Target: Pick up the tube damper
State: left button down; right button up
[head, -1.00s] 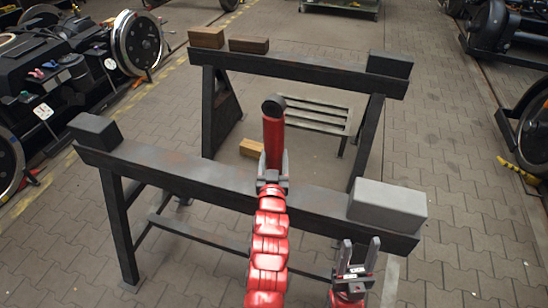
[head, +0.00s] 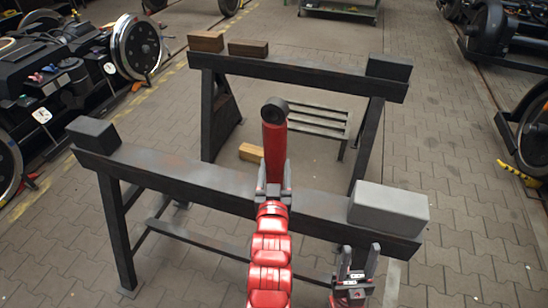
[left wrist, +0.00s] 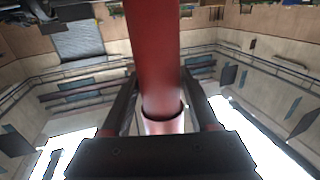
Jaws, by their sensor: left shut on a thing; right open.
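The tube damper (head: 273,145) is a red cylinder with a dark round eye at its upper end. It stands out beyond my left gripper (head: 273,190), which is shut on it above the near trestle beam in the head view. The left wrist view shows the red tube (left wrist: 154,60) between the two dark fingers (left wrist: 162,105), with a paler section below a dark-edged rim. The damper's lower end is hidden. My right gripper (head: 357,262) is open and empty, low in front of the near trestle's right end.
The near trestle (head: 185,175) carries a dark block (head: 93,134) and a grey block (head: 388,207). The far trestle (head: 300,70) carries two brown blocks and a dark block (head: 389,66). A wooden block (head: 250,153) lies between them. Wheelsets stand at both sides; paved floor is open at right.

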aim_at(277, 174)
pick_arm(q)
jog(key=s, duration=0.6)
jog(key=shift+s+d+r, duration=0.2)
jog(key=shift+s+r, duration=0.45)
jog(key=shift+s, duration=0.1)
jog(key=shift+s+p, duration=0.65)
jog(key=shift+s, duration=0.1)
jog(key=shift+w+a+r, duration=0.2)
jog(key=shift+w+a, duration=0.35)
jog(key=shift+a, duration=0.05)
jog(key=shift+w+a+f+h, duration=0.3)
jog(key=shift+w+a, duration=0.1)
jog(key=shift+a, duration=0.15)
